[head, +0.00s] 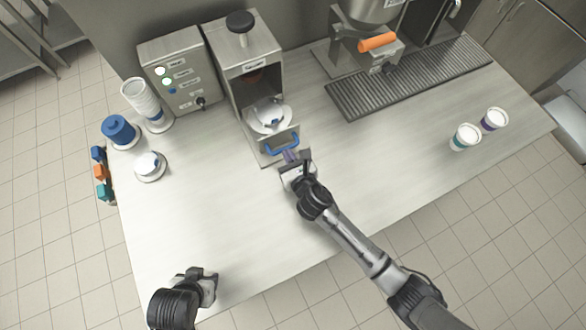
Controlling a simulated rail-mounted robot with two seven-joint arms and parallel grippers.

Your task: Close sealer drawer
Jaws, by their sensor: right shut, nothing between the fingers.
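The cup sealer (243,62) is a grey box with an open front and a black knob on top, at the back of the table. Its drawer (277,134) sticks out at the front, with a blue handle (284,143). A white cup (270,117) stands in the drawer. My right gripper (291,156) is shut and empty, with its fingertips at or very near the blue handle; contact is unclear. My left gripper (209,283) is low at the table's front left edge, far from the sealer; its fingers are not clear.
A control box (185,70) stands left of the sealer. Stacked cups (142,97), a blue item (118,130) and a white-topped holder (149,165) are further left. A dispenser with an orange handle (377,42), a drip grate (410,80) and two cups (466,136) are right. The table's front middle is clear.

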